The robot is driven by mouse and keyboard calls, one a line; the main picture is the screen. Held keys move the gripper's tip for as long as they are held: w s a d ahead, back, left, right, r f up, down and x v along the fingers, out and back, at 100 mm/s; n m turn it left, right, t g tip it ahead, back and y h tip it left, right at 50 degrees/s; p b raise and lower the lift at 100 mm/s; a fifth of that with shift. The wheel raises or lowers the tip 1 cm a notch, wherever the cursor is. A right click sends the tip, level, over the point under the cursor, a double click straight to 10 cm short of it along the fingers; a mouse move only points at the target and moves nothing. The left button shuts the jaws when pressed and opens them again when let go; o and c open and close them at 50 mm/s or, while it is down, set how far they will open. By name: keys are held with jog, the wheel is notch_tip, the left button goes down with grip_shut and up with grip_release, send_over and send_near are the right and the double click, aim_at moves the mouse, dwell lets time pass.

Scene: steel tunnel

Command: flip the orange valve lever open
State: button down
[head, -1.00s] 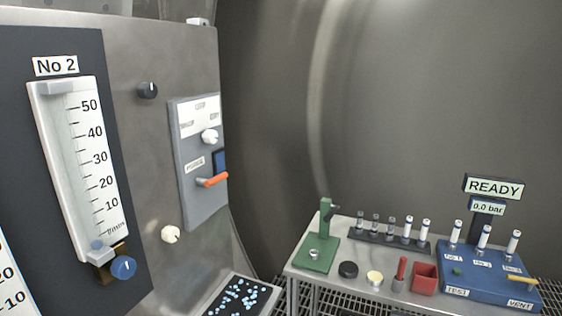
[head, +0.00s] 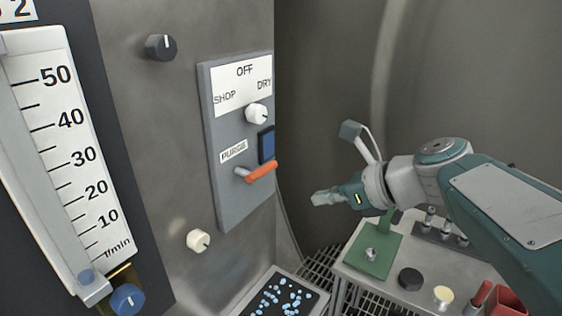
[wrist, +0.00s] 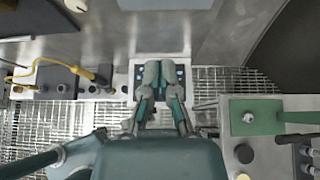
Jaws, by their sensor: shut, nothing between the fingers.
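The orange valve lever (head: 262,171) sits on the grey panel below the PURGE label (head: 233,151). It lies roughly horizontal, its orange grip pointing right and slightly up from a pale pivot. My gripper (head: 318,199) is to the right of the lever and a little lower, apart from it in the picture. It points left towards the panel. In the wrist view my gripper (wrist: 160,72) has its two fingers together with nothing between them. The lever cannot be made out in the wrist view.
A white selector knob (head: 257,113) and a blue square (head: 266,145) are just above the lever. A cream knob (head: 198,240) is lower left. A tray of blue beads (head: 283,297) lies below. A bench with a green stand (head: 372,250) is at the lower right.

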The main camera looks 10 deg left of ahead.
jog(key=w+a+r+x, duration=0.1)
jog(key=x, duration=1)
jog(key=shift+m, duration=0.4)
jog(key=shift+w+d+r, duration=0.1)
jog(key=shift+w+r, duration=0.05)
jog(key=shift+r, duration=1)
jog(key=shift+w+d+r, duration=0.1)
jog(key=shift+r, duration=1.05)
jog(key=shift+w+r+n+t, duration=0.1)
jog(key=shift+r+n+t, duration=0.2)
jog(key=shift+r+t, duration=0.25)
